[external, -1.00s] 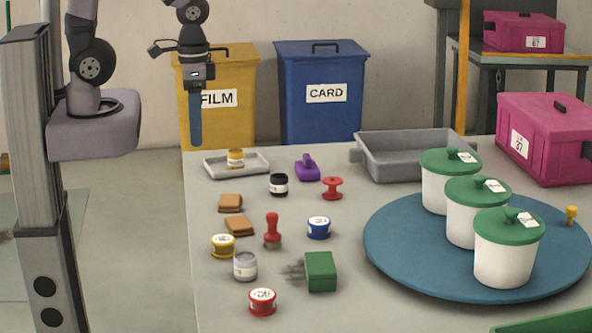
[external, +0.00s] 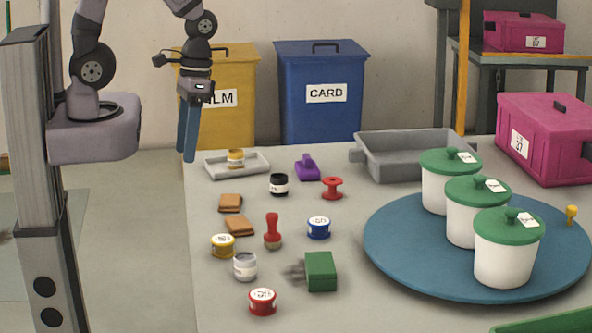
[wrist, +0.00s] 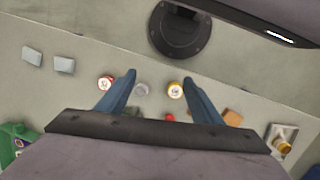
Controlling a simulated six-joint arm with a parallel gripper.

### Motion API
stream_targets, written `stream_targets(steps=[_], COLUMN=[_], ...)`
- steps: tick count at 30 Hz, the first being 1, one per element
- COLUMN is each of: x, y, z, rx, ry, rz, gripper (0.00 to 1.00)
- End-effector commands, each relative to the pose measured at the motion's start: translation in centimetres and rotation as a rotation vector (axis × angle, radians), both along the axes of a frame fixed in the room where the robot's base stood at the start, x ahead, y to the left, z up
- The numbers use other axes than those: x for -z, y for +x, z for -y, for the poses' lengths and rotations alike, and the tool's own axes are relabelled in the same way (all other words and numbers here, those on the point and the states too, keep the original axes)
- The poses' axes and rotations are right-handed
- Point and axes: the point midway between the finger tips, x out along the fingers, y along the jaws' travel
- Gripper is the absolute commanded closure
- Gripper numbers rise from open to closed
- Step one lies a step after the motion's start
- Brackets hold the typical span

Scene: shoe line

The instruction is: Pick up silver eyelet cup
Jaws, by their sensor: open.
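The silver eyelet cup (external: 245,267) is a small grey-white pot with a pale label, upright near the left edge of the table. In the wrist view the silver cup (wrist: 141,89) shows between the finger lines, nearer the left finger. My gripper (external: 187,158) is open and empty, high above the table's far left corner and well away from the cup. In the wrist view my gripper (wrist: 160,79) shows two spread blue fingers with nothing between them.
A yellow cup (external: 222,246) and a red cup (external: 262,302) stand close on either side of the silver one. A red-handled stamp (external: 272,231) and a green brush (external: 320,271) are to its right. A blue turntable (external: 400,260) bears white tubs.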

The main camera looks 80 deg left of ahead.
Motion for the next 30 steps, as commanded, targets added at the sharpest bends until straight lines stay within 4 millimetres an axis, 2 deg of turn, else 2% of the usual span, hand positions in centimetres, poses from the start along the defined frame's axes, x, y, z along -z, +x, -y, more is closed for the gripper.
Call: stream_targets(steps=[1, 6, 11, 15, 20, 25, 30], x=[1.5, 4.8, 7.4, 9.6, 12.4, 16.3, 20.6], y=[-0.6, -2.1, -2.0, -0.6, 2.0, 4.9, 7.0], z=[0.3, 2.7, 5.0, 6.5, 7.2, 6.3, 4.5], rx=[-0.060, -0.291, -0.528, -0.750, -1.020, -1.323, -1.605], ry=[-0.041, -0.223, -0.414, -0.588, -0.784, -0.975, -1.117], rz=[-0.060, -0.249, -0.391, -0.480, -0.542, -0.559, -0.534], gripper=[0.40, 0.40, 0.40, 0.40, 0.40, 0.40, 0.40])
